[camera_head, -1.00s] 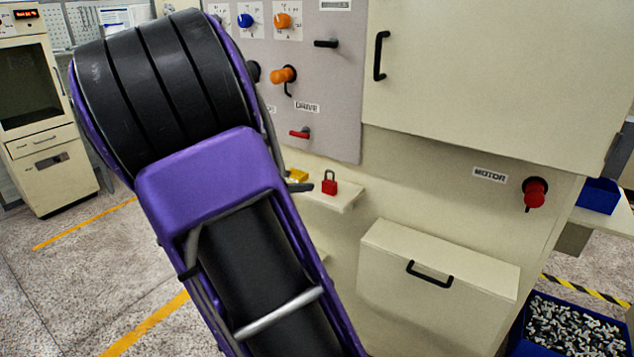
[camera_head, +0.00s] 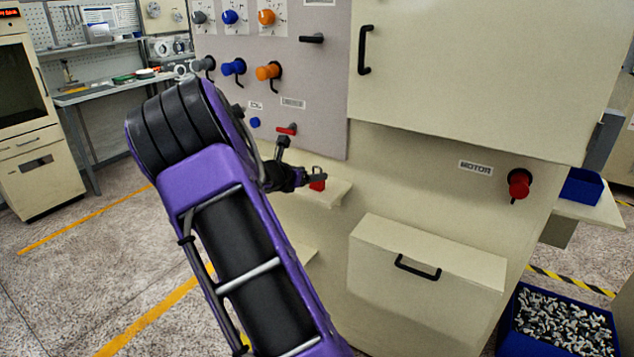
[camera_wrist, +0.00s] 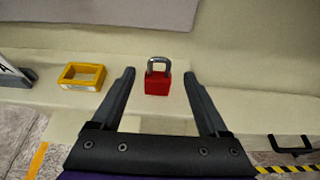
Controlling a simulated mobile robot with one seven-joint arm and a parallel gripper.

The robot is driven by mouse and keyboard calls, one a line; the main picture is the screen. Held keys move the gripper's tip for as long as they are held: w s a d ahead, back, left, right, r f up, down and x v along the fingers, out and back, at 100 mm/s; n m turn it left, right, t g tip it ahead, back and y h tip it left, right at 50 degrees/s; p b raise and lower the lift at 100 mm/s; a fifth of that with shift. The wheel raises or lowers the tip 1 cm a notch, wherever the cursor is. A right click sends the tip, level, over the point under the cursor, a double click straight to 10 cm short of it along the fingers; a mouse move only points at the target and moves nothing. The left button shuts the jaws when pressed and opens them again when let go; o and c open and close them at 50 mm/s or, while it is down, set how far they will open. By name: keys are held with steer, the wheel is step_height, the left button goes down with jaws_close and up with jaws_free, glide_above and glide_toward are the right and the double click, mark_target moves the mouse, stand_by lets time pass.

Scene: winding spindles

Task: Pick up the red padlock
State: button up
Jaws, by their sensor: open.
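The red padlock (camera_wrist: 157,82) stands upright on a cream ledge (camera_wrist: 120,110), its grey shackle on top, in the wrist view. My gripper (camera_wrist: 159,80) is open, and the padlock shows between its two dark fingers near their tips. I cannot tell whether the fingers reach around it or are still short of it. In the head view the padlock (camera_head: 318,185) is partly hidden behind my gripper (camera_head: 318,174), with only a red patch showing.
The machine wall rises behind. A protruding box with a black handle (camera_head: 417,268) is below right of the ledge.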

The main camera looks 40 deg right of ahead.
mark_target(316, 172)
steer(key=x, duration=0.4)
steer(key=shift+w+d+f, duration=0.1)
steer(key=shift+w+d, duration=0.05)
steer(key=shift+d, duration=0.15)
jaws_close()
